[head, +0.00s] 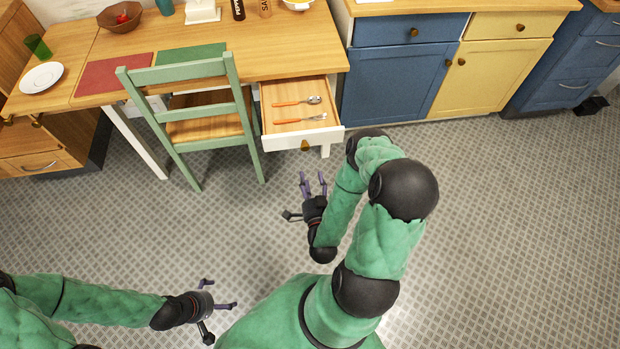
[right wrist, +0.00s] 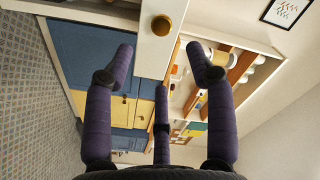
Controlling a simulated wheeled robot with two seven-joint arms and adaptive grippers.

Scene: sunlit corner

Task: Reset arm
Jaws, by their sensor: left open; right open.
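My right gripper (head: 313,184) is open and empty. It hangs over the floor in front of the table's open drawer (head: 297,134), apart from it. In the right wrist view its spread purple fingers (right wrist: 163,90) have nothing between them, and the drawer's brass knob (right wrist: 161,25) shows beyond. My left gripper (head: 222,294) is open and empty over the floor at the lower left. An orange-handled spoon (head: 297,101) and an orange-handled fork (head: 300,119) lie in the drawer.
A green chair (head: 190,102) stands left of the drawer at the wooden table (head: 240,55). Blue and yellow cabinets (head: 398,85) stand to the right. A white plate (head: 41,78), a green cup (head: 38,46) and a bowl (head: 121,17) are on the left. The floor (head: 530,220) on the right is clear.

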